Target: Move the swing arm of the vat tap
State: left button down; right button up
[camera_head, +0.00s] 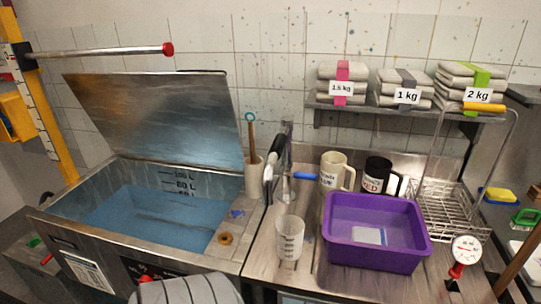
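The vat tap (286,160) stands at the back between the vat and the counter. It has a metal upright and a blue lever (306,176) pointing right. A swing arm with a dark grip (276,148) slants from the upright down to the left, towards the vat's right rim. Its lower end is hard to make out. The steel vat (228,262) holds blue liquid (150,215), and its lid (155,115) is raised. Neither of my grippers is in view.
A clear measuring beaker (290,238), a purple tub (375,252), two labelled jugs and a wire rack (450,210) crowd the counter right of the tap. A red-ended bar (100,51) reaches over the lid from a yellow post (50,120). A striped grey object (190,291) is cut off below.

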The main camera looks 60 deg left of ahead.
aim_at(275, 154)
jog(key=u, duration=1.7)
